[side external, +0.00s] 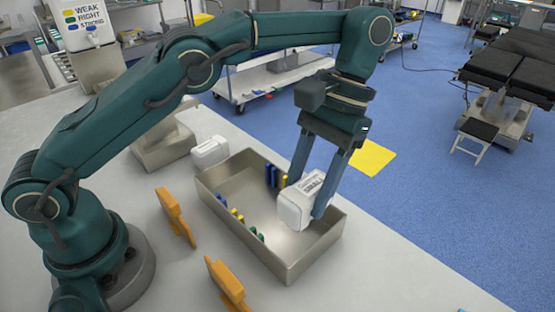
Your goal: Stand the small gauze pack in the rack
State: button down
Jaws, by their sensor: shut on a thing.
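A white gauze pack (296,209) with dark lettering on its upper face is held between the two fingers of my gripper (305,200). My gripper points down and is shut on it. The pack is tilted, at the right part of a metal tray (213,201); I cannot tell whether it touches the tray. A second white pack (209,151) lies on the table behind the tray's left corner. Two orange upright pieces (175,215) (228,285) stand apart on the table in front of the tray; I cannot tell whether they are the rack.
Small blue, yellow and green pieces (272,176) stand along the tray's inner walls. A sign (85,22) with coloured marks stands at the back left. A yellow sheet (372,158) lies on the blue floor. The table right of the tray is clear.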

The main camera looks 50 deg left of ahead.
jog(key=shift+f, duration=4.05)
jog(key=shift+c, duration=1)
grip_release()
jog(key=shift+v, duration=1.9)
jog(key=shift+w+r, duration=0.2)
jog(key=shift+r, duration=0.35)
